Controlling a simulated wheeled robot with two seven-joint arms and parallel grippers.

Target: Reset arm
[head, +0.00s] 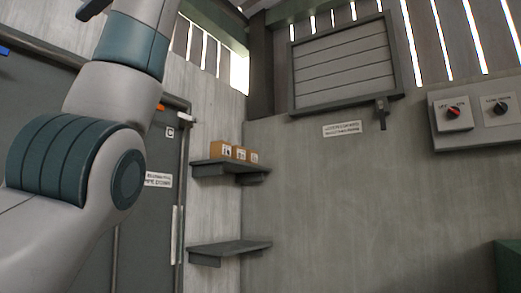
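My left arm fills the left side of the head view, its grey and teal links rising to the top edge. A dark piece of it shows at the top left, but no fingertips can be made out. My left gripper is out of the picture. My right arm and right gripper are not in view. No bowl is visible.
Two dark corner shelves hang on the wall; the upper shelf (210,170) holds small orange-brown boxes (237,152), the lower shelf (228,249) is empty. A grey door (150,235) is behind my arm. A switch panel (475,115) and closed shutter (345,65) are at right.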

